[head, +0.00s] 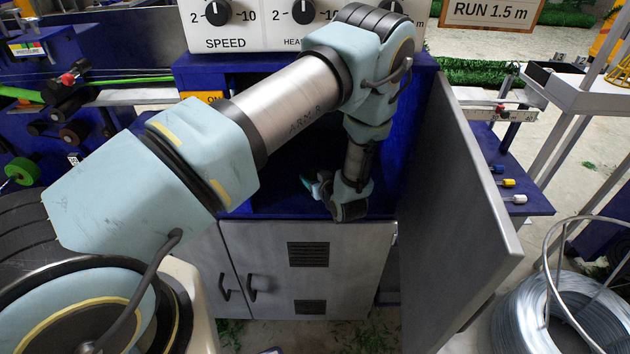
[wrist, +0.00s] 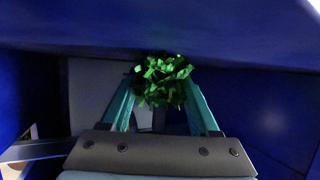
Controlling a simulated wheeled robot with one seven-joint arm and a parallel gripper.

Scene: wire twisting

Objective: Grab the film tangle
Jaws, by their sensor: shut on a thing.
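The film tangle (wrist: 162,72) is a bunch of crumpled bright green strips at the middle of the wrist view. My gripper (wrist: 163,90) has its two teal fingers on either side of the tangle and is shut on it. In the head view my gripper (head: 311,187) is inside the dark blue cabinet (head: 275,205), with only a bit of teal finger showing. The tangle cannot be made out in the head view.
A grey door (head: 470,200) stands open at the cabinet's right. Blue walls (wrist: 285,110) and a blue surface above (wrist: 160,25) close in around my gripper. A wire coil (head: 560,315) stands on the floor at right.

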